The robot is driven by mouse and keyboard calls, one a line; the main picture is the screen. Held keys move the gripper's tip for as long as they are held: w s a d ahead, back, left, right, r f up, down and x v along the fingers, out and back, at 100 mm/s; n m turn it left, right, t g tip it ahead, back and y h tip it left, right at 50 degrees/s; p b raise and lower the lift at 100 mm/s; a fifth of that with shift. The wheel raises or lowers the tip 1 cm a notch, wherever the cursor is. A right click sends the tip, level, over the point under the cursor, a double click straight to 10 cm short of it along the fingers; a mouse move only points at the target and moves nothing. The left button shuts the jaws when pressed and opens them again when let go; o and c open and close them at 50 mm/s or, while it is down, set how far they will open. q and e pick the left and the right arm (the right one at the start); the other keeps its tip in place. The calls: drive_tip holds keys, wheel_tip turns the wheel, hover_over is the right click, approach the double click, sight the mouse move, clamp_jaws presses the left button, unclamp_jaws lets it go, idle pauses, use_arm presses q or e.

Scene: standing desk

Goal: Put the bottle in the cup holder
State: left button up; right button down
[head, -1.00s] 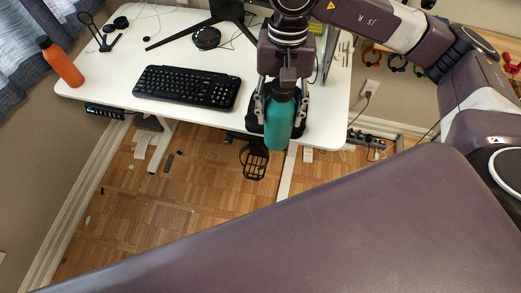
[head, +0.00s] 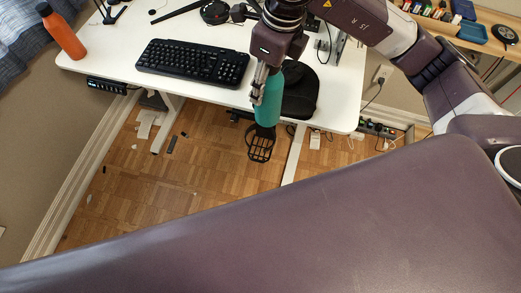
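A teal bottle (head: 268,108) hangs upright off the front edge of the white desk, in the head view. My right gripper (head: 260,90) is shut around its upper part, seen from the side, with the wrist above it hiding the top. The black cup holder (head: 261,150), an open cage under the desk's front edge, is right below the bottle. The bottle's lower end overlaps the dark upper part of the holder; I cannot tell whether it is inside the ring or just above or in front of it. My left gripper is not in view.
A black round-ended item (head: 300,92) lies right of the teal bottle.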

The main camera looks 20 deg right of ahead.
wheel_tip(320, 180, down, 21)
drive_tip(key=w+a+m+b, duration=0.1)
drive_tip(key=m+b, duration=0.1)
drive_tip(key=m, duration=0.4)
drive_tip(key=shift+w+m+t+h, duration=0.25)
drive_tip(key=shift+m+t+h, duration=0.05)
drive_tip(key=shift+h, duration=0.1)
drive_tip(key=shift+f, duration=0.1)
drive_tip(key=c, duration=1)
unclamp_jaws()
drive_tip(key=shift+s, duration=0.1)
